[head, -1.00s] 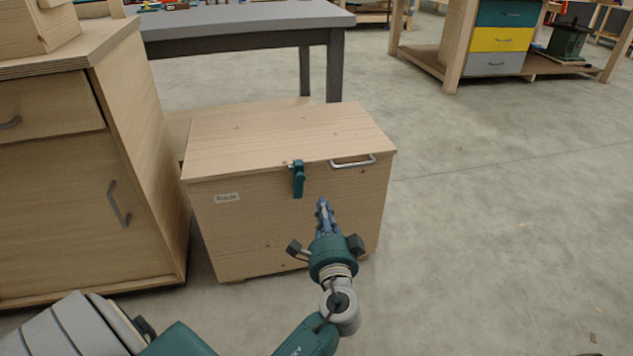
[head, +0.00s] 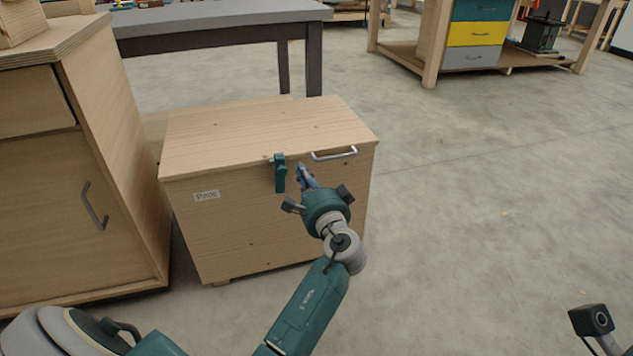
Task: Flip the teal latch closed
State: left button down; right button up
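The teal latch (head: 280,174) is on the front of the wooden chest (head: 230,225), below the lid's front edge. Its lever hangs down against the front panel. The chest's lid (head: 260,132) is down. My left gripper (head: 301,171) is just right of the latch, close to the chest front, with its fingers pointing up and away from me. Its fingers look close together with nothing between them. A small gap seems to show between the fingertips and the latch; I cannot tell the depth. My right gripper's fingers do not show.
A metal handle (head: 334,154) sits on the lid's front edge, right of the latch. A wooden cabinet (head: 80,200) stands close on the left. A grey table (head: 220,18) stands behind. The floor to the right is clear.

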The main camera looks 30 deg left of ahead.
pick_arm(q)
jog(key=shift+s+a, duration=0.4)
jog(key=shift+a, duration=0.05)
jog(key=shift+s+a+r+n, duration=0.1)
jog(key=shift+s+a+n, duration=0.4)
jog(key=shift+s+a, duration=0.1)
jog(key=shift+w, duration=0.1)
